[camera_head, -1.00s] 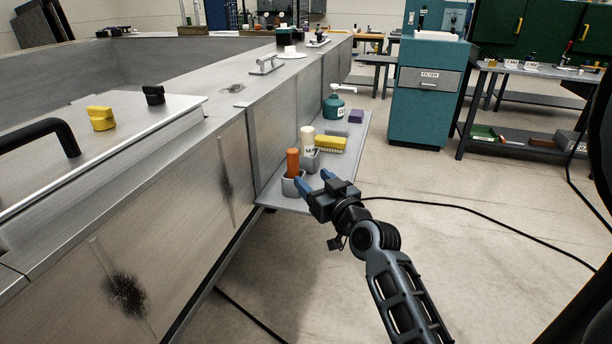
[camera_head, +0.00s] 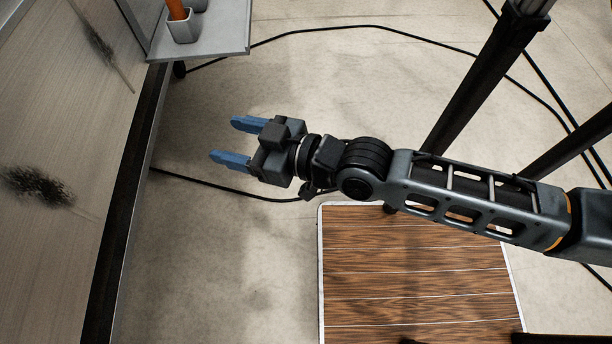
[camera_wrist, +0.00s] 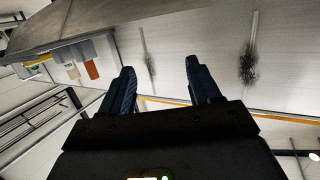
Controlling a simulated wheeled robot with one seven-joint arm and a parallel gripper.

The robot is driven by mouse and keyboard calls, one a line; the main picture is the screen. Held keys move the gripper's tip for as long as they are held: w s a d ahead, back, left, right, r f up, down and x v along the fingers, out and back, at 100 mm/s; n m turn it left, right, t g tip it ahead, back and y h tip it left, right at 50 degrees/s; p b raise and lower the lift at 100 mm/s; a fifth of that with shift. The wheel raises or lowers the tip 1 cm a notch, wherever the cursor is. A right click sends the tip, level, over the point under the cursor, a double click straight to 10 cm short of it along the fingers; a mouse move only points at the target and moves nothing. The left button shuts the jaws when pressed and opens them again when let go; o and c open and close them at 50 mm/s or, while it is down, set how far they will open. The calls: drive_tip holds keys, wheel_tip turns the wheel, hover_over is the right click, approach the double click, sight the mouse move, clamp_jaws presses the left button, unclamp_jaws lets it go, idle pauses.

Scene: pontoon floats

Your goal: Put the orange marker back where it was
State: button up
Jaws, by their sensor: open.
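The orange marker (camera_head: 177,10) stands in a small light grey cup (camera_head: 184,30) at the near end of a grey side shelf (camera_head: 222,42), at the top left of the head view. Its upper end is cut off by the picture's edge. In the wrist view the orange marker (camera_wrist: 91,69) shows at the left, in its cup. My gripper (camera_head: 231,142) has blue fingers spread apart with nothing between them. It is over the floor, well apart from the cup, and points left toward the metal tank wall. In the wrist view its fingers (camera_wrist: 160,80) are open and empty.
Black cables (camera_head: 235,192) lie on the floor. A wood-striped platform (camera_head: 410,275) is below my arm, and dark posts (camera_head: 490,75) stand at upper right.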

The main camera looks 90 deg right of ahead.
drive_tip(key=s+a+r+n+y, duration=0.4)
drive_tip(key=s+a+y, duration=0.1)
drive_tip(key=s+a, duration=0.5)
drive_tip(key=shift+s+r+y, duration=0.2)
drive_tip(key=shift+s+y, duration=0.2)
drive_tip(key=shift+s, duration=0.1)
